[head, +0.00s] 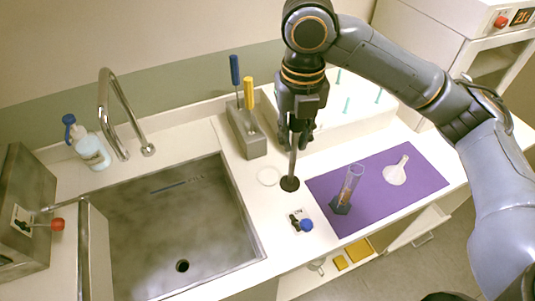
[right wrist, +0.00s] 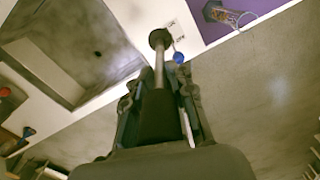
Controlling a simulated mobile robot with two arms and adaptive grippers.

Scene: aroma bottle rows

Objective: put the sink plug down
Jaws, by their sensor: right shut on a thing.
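The sink plug is a grey rod with a round black disc (head: 290,184) at its lower end. My right gripper (head: 296,128) is shut on the upper part of the rod and points down. The disc is over the white counter between the sink and the purple mat; I cannot tell whether it touches the counter. In the right wrist view the rod runs out from between the fingers (right wrist: 160,95) to the disc (right wrist: 159,38). The sink (head: 215,235) lies to the left, with an open round drain hole (head: 182,266). My left gripper is not in view.
A blue-knobbed valve (head: 305,224) stands in front. A holder (head: 247,140) with blue and yellow handled tools stands behind. The purple mat (head: 400,195) bears a cylinder (head: 351,185) and a white funnel (head: 396,173).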

